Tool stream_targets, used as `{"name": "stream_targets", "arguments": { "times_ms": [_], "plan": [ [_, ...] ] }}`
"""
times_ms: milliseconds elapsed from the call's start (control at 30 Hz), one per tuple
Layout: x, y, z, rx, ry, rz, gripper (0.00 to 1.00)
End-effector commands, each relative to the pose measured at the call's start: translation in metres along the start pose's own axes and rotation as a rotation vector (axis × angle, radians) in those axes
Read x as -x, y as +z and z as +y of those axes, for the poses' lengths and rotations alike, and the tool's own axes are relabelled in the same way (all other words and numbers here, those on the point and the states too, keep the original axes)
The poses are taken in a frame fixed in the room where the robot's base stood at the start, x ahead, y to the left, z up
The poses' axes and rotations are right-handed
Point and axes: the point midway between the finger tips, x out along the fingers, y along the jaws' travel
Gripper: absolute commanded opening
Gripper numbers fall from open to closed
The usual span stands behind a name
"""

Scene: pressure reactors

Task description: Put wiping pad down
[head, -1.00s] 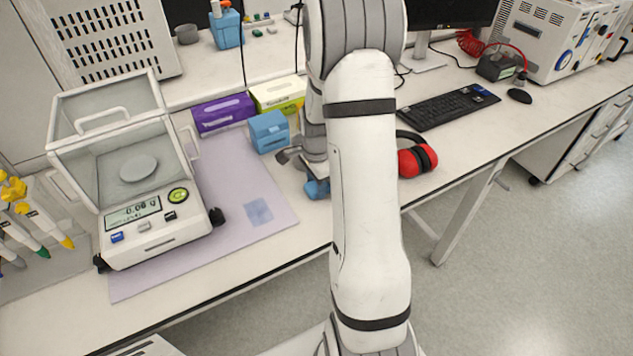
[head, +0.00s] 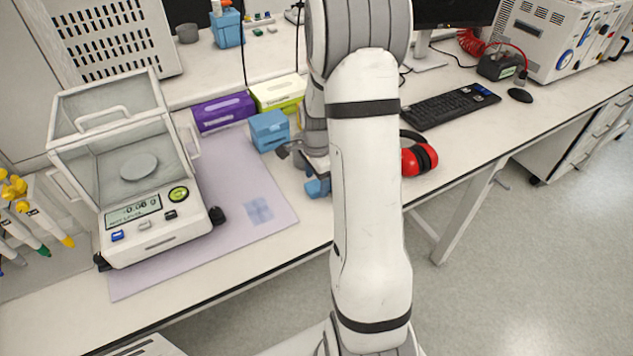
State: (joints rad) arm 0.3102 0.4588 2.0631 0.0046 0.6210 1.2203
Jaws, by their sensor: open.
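A flat light-blue square with fold lines (head: 259,210), which looks like the wiping pad, lies on the lilac mat (head: 235,180) near its right front edge. My gripper (head: 303,165) is partly hidden behind my own arm. It is open, up and to the right of the blue square and apart from it. A small blue piece (head: 317,188) shows at the gripper's lower end; I cannot tell whether it is a fingertip or a separate thing.
A glass-walled balance (head: 150,215) stands left on the mat. A blue box (head: 269,131), purple box (head: 224,112) and yellow-green box (head: 278,93) stand behind. Red earmuffs (head: 418,157) lie right of my arm, near a keyboard (head: 450,106). Pipettes (head: 30,215) stand far left.

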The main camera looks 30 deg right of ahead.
Motion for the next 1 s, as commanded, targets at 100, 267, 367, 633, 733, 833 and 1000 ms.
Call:
{"name": "stream_targets", "arguments": {
  "times_ms": [100,267,367,633,733,833,1000],
  "plan": [
    [0.026,-0.001,-0.001,0.000,-0.007,0.003,0.64],
    [0.061,-0.001,-0.001,-0.001,-0.006,0.002,0.64],
    [0.080,-0.001,0.000,-0.001,-0.005,0.002,0.64],
    [0.108,0.002,0.002,0.018,-0.006,0.002,0.64],
    [0.122,0.015,0.011,0.109,-0.022,0.009,0.64],
    [0.143,0.038,0.030,0.291,-0.052,0.025,0.64],
    [0.176,0.084,0.080,0.706,-0.110,0.071,0.64]
  ]
}}
